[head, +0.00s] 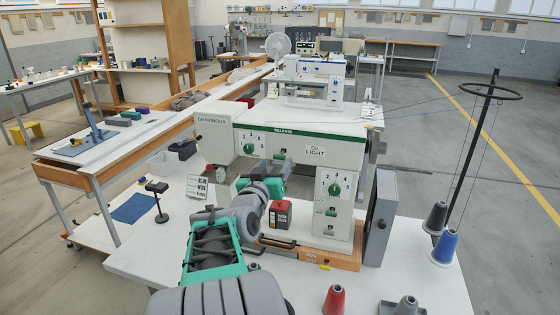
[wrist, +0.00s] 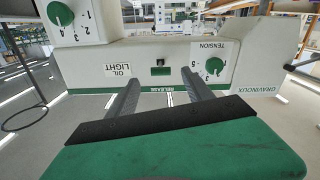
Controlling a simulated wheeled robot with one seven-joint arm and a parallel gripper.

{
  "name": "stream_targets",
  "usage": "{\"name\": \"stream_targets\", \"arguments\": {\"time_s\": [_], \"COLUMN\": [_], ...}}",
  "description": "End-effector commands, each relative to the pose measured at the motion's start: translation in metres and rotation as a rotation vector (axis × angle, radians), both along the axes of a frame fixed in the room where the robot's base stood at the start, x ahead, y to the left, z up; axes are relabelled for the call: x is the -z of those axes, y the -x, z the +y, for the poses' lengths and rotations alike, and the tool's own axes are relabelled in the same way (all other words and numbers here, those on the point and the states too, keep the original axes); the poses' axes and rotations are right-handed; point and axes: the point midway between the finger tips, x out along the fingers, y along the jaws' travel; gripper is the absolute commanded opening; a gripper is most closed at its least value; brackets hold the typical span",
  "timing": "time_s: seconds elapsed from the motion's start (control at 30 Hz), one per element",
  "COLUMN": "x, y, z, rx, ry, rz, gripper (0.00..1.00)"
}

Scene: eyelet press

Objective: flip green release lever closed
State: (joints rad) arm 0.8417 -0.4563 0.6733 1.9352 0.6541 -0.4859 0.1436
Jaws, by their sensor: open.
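The green release lever (wrist: 160,71) is a small green piece in a slot on the white press head (head: 300,141), by the green RELEASE strip. In the head view the lever (head: 281,154) shows small under that strip. I cannot tell which way it is flipped. My gripper (wrist: 160,77) is open and empty, its two dark fingers pointing at the press face. In the wrist picture, which is upside down, the lever sits between the fingertips. I cannot tell how far the tips are from the face.
Green numbered dials sit on the press head (head: 249,149) and on the column (head: 335,189). A red-and-black box (head: 280,217) stands on the press base. A small sign (head: 197,187) and thread cones (head: 445,247) stand on the white table. A grey panel stands right of the column.

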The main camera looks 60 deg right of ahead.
Motion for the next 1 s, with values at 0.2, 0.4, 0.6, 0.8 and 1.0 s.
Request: {"name": "stream_targets", "arguments": {"time_s": [0.2, 0.4, 0.6, 0.8, 1.0], "x": [-0.002, 0.000, 0.000, 0.000, 0.000], "y": [-0.006, -0.011, -0.012, -0.012, -0.012], "z": [-0.043, -0.062, -0.063, -0.063, -0.063], "rx": [0.002, -0.001, -0.003, -0.003, -0.003], "ry": [-0.005, -0.005, -0.004, -0.005, -0.005], "rz": [0.002, 0.001, 0.000, 0.000, 0.000], "gripper": [0.60, 0.60, 0.60, 0.46, 0.29]}}
